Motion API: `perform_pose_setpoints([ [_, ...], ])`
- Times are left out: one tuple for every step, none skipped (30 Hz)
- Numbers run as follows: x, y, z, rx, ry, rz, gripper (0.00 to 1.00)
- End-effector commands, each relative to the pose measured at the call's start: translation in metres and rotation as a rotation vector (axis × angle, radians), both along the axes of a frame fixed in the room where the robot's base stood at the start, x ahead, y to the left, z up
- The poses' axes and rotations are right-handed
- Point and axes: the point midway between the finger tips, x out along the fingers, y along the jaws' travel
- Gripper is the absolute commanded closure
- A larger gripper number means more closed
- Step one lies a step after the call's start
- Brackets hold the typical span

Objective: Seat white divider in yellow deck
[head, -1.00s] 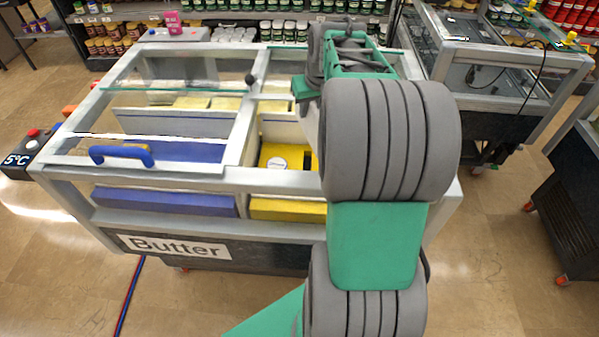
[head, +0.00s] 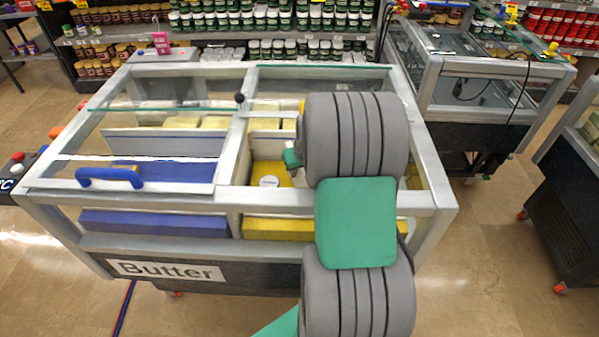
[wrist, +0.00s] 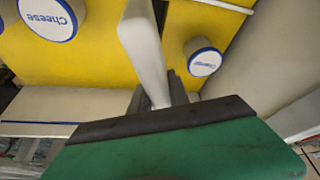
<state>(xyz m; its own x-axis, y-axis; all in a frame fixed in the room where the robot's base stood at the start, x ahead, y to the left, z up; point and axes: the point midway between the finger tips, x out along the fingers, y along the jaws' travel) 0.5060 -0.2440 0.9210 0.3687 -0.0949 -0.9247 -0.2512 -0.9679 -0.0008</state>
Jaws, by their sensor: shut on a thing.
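The white divider (wrist: 146,45) is a thin pale plate in the wrist view, standing out from between the fingers of my gripper (wrist: 160,92). The gripper is shut on it. The yellow deck (wrist: 95,62) lies beyond, with yellow surface on both sides of the divider. I cannot tell whether the divider's far edge touches the deck or sits in a slot. In the head view, the yellow deck (head: 268,170) shows in the right bay of the case, left of my arm. My arm hides the gripper's fingers and the divider there.
The Butter case has a metal frame (head: 240,130) and a glass lid with a blue handle (head: 110,177) over the blue left bay. A pale wall (wrist: 245,60) is close on the right in the wrist view.

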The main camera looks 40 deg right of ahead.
Motion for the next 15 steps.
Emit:
perform_pose_setpoints([
  [0.0, 0.0, -0.006, 0.0, 0.0, 0.0, 1.0],
  [0.0, 0.0, -0.009, 0.0, 0.0, 0.0, 1.0],
  [0.001, -0.001, -0.011, -0.002, -0.003, 0.001, 1.0],
  [0.001, -0.001, -0.011, -0.002, -0.004, 0.001, 1.0],
  [0.001, -0.001, -0.011, -0.003, -0.005, 0.001, 1.0],
  [0.001, -0.001, -0.011, -0.003, -0.005, 0.001, 1.0],
  [0.001, -0.001, -0.011, -0.003, -0.005, 0.001, 1.0],
  [0.001, -0.001, -0.011, -0.002, -0.004, 0.001, 1.0],
  [0.001, -0.001, -0.011, -0.002, -0.004, 0.001, 1.0],
  [0.001, -0.001, -0.012, -0.002, -0.004, 0.001, 1.0],
  [0.001, -0.001, -0.014, -0.002, -0.004, 0.001, 1.0],
  [0.001, -0.001, -0.015, -0.002, -0.004, 0.0, 1.0],
  [0.001, -0.001, -0.016, -0.002, -0.004, 0.0, 1.0],
  [0.001, -0.001, -0.017, -0.002, -0.004, 0.0, 1.0],
  [0.001, -0.001, -0.018, -0.002, -0.004, 0.0, 1.0],
])
